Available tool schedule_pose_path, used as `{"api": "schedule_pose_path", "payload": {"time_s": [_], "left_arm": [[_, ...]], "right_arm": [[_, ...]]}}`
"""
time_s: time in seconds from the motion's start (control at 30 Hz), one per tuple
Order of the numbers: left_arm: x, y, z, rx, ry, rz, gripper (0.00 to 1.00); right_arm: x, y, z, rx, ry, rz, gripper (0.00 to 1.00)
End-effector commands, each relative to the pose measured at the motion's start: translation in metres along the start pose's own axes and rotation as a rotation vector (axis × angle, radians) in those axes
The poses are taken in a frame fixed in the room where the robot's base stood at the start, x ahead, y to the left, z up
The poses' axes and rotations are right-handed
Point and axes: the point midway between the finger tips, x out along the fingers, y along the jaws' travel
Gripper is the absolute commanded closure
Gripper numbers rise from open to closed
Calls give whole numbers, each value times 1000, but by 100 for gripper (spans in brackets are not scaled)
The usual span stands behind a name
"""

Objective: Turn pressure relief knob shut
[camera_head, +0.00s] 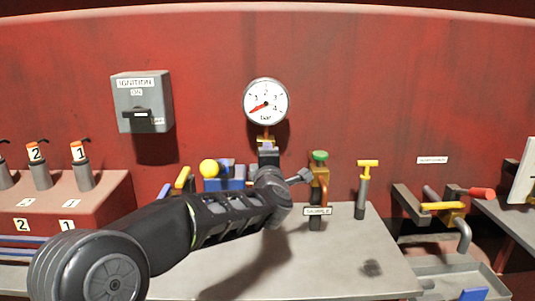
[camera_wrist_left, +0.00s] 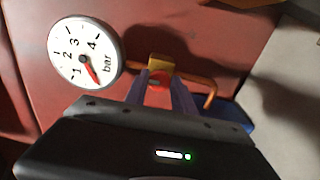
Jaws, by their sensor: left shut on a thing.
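The pressure relief knob (camera_wrist_left: 158,79) shows as a small red piece in front of a brass fitting in the left wrist view. My left gripper (camera_wrist_left: 160,88) is shut on it, with one finger on each side. In the head view my left gripper (camera_head: 268,153) reaches up to the brass pipe just below the round pressure gauge (camera_head: 266,101), and the knob is hidden there. The gauge's red needle points to the lower left, near the low end of its scale. The gauge also shows in the left wrist view (camera_wrist_left: 85,52). My right gripper is out of view.
A grey ignition box (camera_head: 142,102) is on the red wall. A brass valve with a green knob (camera_head: 319,156) and sample label stands right of my gripper, near a yellow T-handle (camera_head: 367,165). A yellow ball knob (camera_head: 208,167) is to the left. The grey bench (camera_head: 350,265) is mostly clear.

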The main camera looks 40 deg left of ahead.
Motion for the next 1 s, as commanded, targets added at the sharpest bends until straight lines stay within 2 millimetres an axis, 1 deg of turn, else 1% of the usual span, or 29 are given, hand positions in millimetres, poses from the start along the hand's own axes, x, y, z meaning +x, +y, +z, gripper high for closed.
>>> {"api": "schedule_pose_path", "payload": {"time_s": [0.47, 0.5, 0.7, 0.77, 1.0], "left_arm": [[0, -2, 1, 25, -2, -3, 100], [0, -2, 1, 25, -2, -3, 69], [0, -1, 1, 23, -1, -2, 52], [0, -1, 0, 23, -1, -1, 48], [-1, 0, 0, 22, -1, -1, 48]], "right_arm": [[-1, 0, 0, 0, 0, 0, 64], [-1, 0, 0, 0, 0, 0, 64], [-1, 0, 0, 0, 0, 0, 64], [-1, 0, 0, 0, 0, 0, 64], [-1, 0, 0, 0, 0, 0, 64]]}}
